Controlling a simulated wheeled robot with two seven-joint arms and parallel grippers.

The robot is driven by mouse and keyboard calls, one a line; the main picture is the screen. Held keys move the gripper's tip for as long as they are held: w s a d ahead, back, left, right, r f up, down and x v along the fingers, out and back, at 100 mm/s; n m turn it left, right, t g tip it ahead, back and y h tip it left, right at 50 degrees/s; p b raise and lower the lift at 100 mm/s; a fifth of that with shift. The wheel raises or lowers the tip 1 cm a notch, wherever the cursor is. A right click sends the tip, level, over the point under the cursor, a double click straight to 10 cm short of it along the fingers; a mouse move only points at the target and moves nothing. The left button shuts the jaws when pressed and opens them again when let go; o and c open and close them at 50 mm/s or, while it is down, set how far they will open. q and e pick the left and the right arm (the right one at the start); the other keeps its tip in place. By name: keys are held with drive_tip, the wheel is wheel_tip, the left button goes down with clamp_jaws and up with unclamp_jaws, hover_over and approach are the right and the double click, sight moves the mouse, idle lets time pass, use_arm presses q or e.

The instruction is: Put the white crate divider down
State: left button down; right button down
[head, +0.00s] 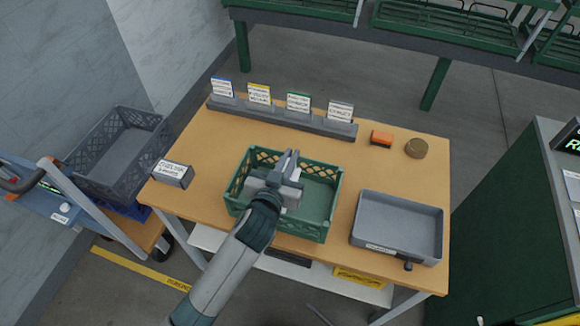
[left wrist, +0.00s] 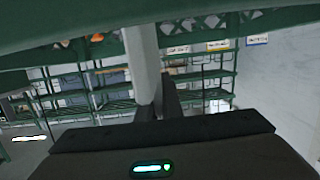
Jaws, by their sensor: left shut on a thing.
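The green crate (head: 332,213) stands on the wooden table, and its visible floor looks empty. My left gripper (head: 290,168) is over the crate's left-middle part. In the left wrist view my left gripper (left wrist: 158,98) is shut on the white crate divider (left wrist: 143,55), a pale flat strip running up from the fingers. Green crate wall (left wrist: 50,55) crosses the top of that view. In the head view the gripper hides most of the divider, so I cannot tell whether its lower edge touches the crate floor. My right gripper is not in view.
A grey tray (head: 398,204) stands right of the crate. Behind are a card rack (head: 290,121), an orange block (head: 381,138) and a round tin (head: 416,148). A label block (head: 172,174) is at left. A dark grey crate (head: 145,122) stands off the table.

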use_arm(q)
wheel_tip(320, 180, down, 4)
drive_tip(key=shift+r, duration=0.15)
drive_tip(key=shift+f, duration=0.2)
drive_tip(key=shift+f, duration=0.1)
drive_tip(key=shift+f, duration=0.15)
drive_tip(key=c, duration=1.9)
unclamp_jaws()
